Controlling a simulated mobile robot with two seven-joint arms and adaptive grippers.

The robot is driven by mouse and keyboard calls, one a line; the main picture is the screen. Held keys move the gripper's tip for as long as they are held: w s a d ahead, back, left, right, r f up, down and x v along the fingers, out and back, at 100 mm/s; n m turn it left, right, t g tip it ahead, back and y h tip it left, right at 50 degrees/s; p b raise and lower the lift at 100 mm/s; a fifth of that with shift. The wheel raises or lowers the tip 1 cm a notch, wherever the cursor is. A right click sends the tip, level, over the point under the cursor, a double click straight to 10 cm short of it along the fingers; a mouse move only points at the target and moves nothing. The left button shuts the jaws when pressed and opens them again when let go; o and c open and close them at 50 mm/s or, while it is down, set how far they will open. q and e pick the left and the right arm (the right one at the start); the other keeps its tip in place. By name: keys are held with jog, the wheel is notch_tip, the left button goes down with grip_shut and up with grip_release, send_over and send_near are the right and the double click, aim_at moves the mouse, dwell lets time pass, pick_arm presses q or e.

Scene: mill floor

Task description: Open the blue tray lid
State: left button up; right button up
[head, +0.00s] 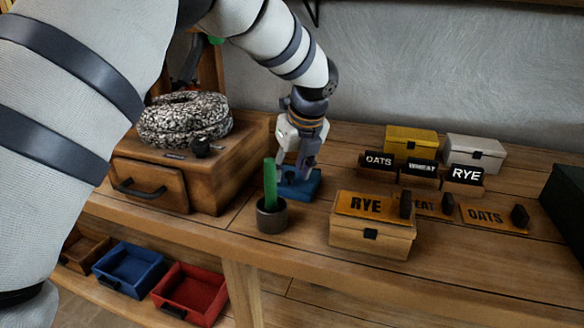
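A small blue box or tray (312,186) stands on the wooden bench, behind a dark cup. Its top is partly covered by my gripper, so I cannot tell whether its lid is shut. My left gripper (298,168) points down right over it, with its fingertips at or just above its top. The fingers are small and partly overlapped, so a grip on the lid cannot be made out. An open blue drawer-like tray (128,268) sits on the lower shelf, left. My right gripper is not in view.
A dark cup (271,216) with an upright green stick (269,184) stands close in front of the gripper. A wooden drawer box (212,182) holding a speckled millstone is left. A RYE-labelled box (372,238) and several labelled blocks are right. A red tray (192,292) is below.

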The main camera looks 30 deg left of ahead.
pick_arm(q)
grip_shut()
